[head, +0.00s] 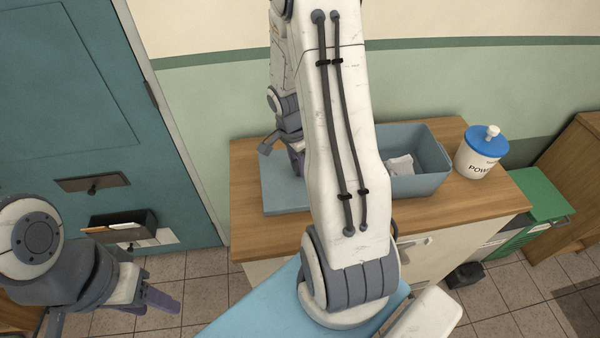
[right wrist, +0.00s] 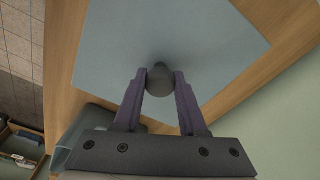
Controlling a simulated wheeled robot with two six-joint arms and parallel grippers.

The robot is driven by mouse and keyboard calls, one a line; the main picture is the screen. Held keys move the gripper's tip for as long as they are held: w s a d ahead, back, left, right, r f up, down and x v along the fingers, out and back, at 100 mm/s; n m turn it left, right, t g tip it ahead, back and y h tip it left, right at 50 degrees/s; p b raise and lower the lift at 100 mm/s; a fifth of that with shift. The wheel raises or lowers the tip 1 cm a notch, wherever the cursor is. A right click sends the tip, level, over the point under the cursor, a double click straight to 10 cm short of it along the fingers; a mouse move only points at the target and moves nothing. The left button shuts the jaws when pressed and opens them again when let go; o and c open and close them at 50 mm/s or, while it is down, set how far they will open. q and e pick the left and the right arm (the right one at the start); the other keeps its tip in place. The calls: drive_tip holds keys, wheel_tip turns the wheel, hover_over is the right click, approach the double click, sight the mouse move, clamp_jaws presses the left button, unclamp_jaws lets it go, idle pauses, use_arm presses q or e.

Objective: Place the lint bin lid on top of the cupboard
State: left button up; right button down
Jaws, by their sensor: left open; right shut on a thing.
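The lint bin lid (head: 284,193) is a flat blue-grey square at the left end of the wooden cupboard top (head: 460,205). It lies on or just above the wood; I cannot tell if it touches. My right gripper (head: 297,160) is above the lid, partly hidden by my right arm in the head view. In the right wrist view, its fingers (right wrist: 160,88) are shut on the lid's dark round knob (right wrist: 159,78); the lid (right wrist: 115,45) spreads beneath. The open blue-grey lint bin (head: 430,178) stands right of the lid, with white lint (head: 400,165) inside. My left gripper (head: 160,302) is open and empty at lower left.
A white powder tub (head: 476,160) with a blue lid stands at the right end of the cupboard top. A green crate (head: 540,195) is beyond it. A teal door (head: 70,110) with a letter holder (head: 120,226) is at left. My right arm hides the middle.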

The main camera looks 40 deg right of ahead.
sight(298, 174)
drive_tip(key=shift+f, duration=1.9)
drive_tip(key=shift+f, duration=0.1)
drive_tip(key=shift+f+b, duration=0.1)
drive_tip(key=shift+b, duration=0.25)
drive_tip(key=shift+c, duration=2.3)
unclamp_jaws()
